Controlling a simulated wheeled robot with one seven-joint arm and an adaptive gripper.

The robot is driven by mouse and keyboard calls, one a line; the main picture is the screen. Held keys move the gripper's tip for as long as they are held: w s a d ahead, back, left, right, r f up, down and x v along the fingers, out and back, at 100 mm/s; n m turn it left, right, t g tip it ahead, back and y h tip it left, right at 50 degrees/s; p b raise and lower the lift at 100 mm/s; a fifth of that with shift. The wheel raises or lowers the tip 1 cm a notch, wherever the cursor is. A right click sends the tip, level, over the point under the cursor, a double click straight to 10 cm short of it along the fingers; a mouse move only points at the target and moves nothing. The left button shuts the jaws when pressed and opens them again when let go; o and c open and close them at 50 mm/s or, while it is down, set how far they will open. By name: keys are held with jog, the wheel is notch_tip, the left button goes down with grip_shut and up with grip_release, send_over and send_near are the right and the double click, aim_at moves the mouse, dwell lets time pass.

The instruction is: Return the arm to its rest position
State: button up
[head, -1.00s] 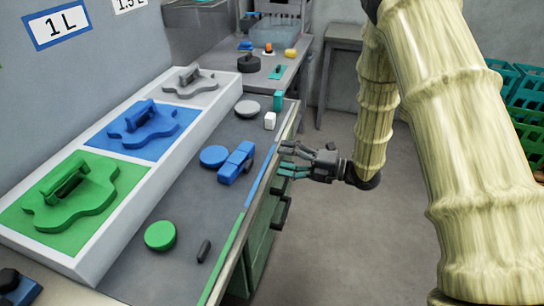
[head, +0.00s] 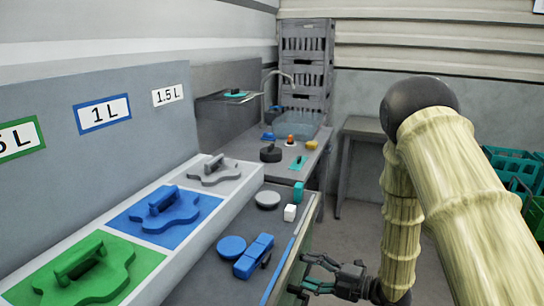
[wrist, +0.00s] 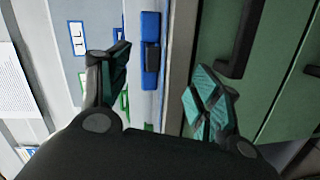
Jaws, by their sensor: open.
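My gripper (head: 318,276) is at the lower middle of the head view, beside the right edge of the grey workbench. Its fingers point left and stand apart with nothing between them. The wrist view also shows the open gripper (wrist: 160,85), with teal finger pads. Beyond its fingers are the bench edge and the green cabinet front (wrist: 225,30). My arm rises on the right of the head view.
A tray (head: 258,172) with green, blue and grey sections lies along the bench. Teal crates (head: 512,165) stand at right; floor between is clear.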

jog(key=s+d+f+m+h, duration=0.3)
jog(key=s+f+m+h, duration=0.25)
jog(key=f+m, duration=0.4)
jog(key=s+d+f+m+h, duration=0.2)
jog(key=s+f+m+h, duration=0.3)
jog(key=f, duration=0.7)
jog(key=s+d+f+m+g+h, duration=0.1)
jog(key=s+f+m+g, duration=0.1)
jog(key=s, duration=0.7)
jog(key=s+d+f+m+g+h, duration=0.1)
jog(key=s+d+f+m+g, duration=0.1)
jog(key=s+m, duration=0.4)
jog(key=s+d+f+m+g+h, duration=0.1)
jog(key=s+f+m+g, duration=0.3)
jog(key=s, duration=0.9)
jog(key=shift+d+f+m+g+h, duration=0.3)
jog(key=shift+d+m+h, duration=0.15)
jog(key=shift+m, duration=0.1)
